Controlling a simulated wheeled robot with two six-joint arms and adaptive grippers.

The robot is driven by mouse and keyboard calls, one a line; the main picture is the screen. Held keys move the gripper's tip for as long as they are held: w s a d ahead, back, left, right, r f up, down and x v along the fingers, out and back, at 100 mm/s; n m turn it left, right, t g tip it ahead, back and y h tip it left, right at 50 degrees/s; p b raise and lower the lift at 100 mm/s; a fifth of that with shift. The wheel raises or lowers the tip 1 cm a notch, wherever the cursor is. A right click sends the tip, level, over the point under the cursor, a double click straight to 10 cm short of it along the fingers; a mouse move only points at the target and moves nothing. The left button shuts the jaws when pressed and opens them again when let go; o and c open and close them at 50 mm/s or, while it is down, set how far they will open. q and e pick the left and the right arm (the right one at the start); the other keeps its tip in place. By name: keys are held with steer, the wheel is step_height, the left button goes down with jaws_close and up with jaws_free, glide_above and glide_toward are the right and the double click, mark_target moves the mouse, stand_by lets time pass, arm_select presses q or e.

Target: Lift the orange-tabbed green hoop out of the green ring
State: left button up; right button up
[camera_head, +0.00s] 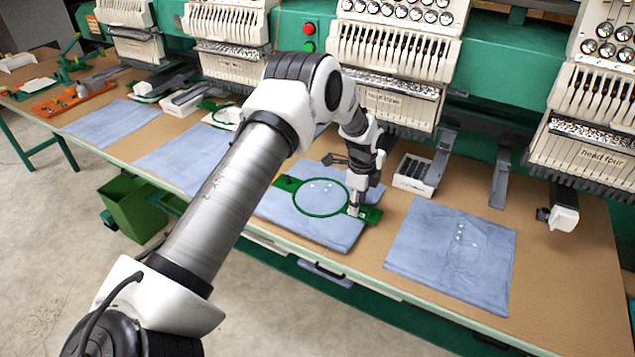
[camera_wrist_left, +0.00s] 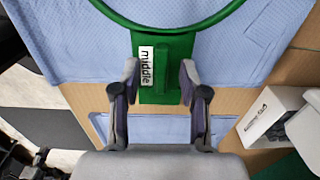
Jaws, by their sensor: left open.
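A green hoop (camera_head: 296,204) lies around blue cloth in front of a machine head, with a green tab at each side. A small orange edge (camera_head: 277,179) shows by its left tab. The right tab, labelled "middle", shows in the left wrist view (camera_wrist_left: 173,93), with part of the hoop's rim above it. My left gripper (camera_head: 356,208) is low over this right tab and partly covers it. In the left wrist view (camera_wrist_left: 158,78) its fingers are open, one on each side of the tab. I cannot tell a separate inner hoop from an outer ring. My right gripper is out of view.
A folded blue cloth (camera_head: 450,255) lies to the right on the tan table (camera_head: 560,290). A small white box (camera_head: 412,176) stands behind the hoop. Machine heads line the back. A green bin (camera_head: 133,207) stands below the front edge. An orange tray (camera_head: 72,100) is far left.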

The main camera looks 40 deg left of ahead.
arm_select(q)
steer(key=shift+w+f, duration=0.1)
steer(key=shift+w, duration=0.1)
jaws_close()
steer(key=shift+s, duration=0.1)
steer(key=shift+r, duration=0.3)
step_height(320, 180, up, 9)
steer(key=p, duration=0.6)
steer(key=shift+f, duration=0.2)
